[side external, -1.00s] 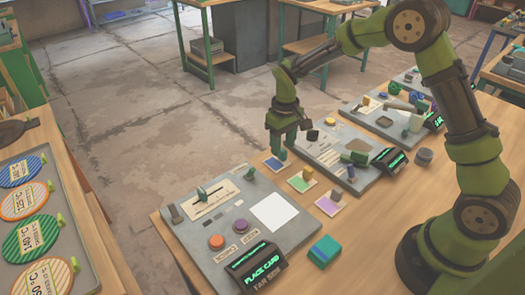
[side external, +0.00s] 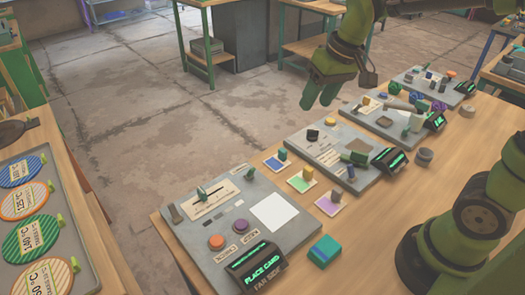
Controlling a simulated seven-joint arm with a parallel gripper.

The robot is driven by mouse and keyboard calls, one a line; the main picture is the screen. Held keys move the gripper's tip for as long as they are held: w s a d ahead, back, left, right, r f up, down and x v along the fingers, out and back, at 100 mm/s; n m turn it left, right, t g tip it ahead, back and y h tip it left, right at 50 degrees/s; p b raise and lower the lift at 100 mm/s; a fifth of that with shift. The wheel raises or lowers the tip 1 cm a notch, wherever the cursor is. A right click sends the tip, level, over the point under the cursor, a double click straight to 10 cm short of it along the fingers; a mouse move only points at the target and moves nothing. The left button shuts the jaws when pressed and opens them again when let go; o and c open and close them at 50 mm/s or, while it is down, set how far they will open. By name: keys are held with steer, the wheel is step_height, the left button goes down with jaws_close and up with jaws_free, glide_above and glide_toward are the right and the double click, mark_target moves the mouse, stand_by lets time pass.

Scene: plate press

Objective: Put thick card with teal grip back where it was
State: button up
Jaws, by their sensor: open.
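The card with a teal grip (side external: 282,155) lies on a blue-and-white square (side external: 271,164) on the table, left of the middle grey panel. I cannot tell the card's thickness or its exact fit on the square. My gripper (side external: 318,98) is open and appears empty, raised above and behind the panels, apart from the card.
The near panel (side external: 200,250) has a white blank area (side external: 274,212) and a screen reading "PLACE CARD" (side external: 257,268). A teal-and-blue block (side external: 324,250) stands beside it.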

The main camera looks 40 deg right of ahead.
steer(key=s+r+m+t, duration=0.1)
steer(key=s+m+t, duration=0.1)
steer(key=s, duration=1)
steer(key=shift+a+t+y, duration=0.4)
steer(key=shift+a+t, duration=0.05)
steer(key=shift+t, duration=0.45)
steer(key=shift+r, duration=0.1)
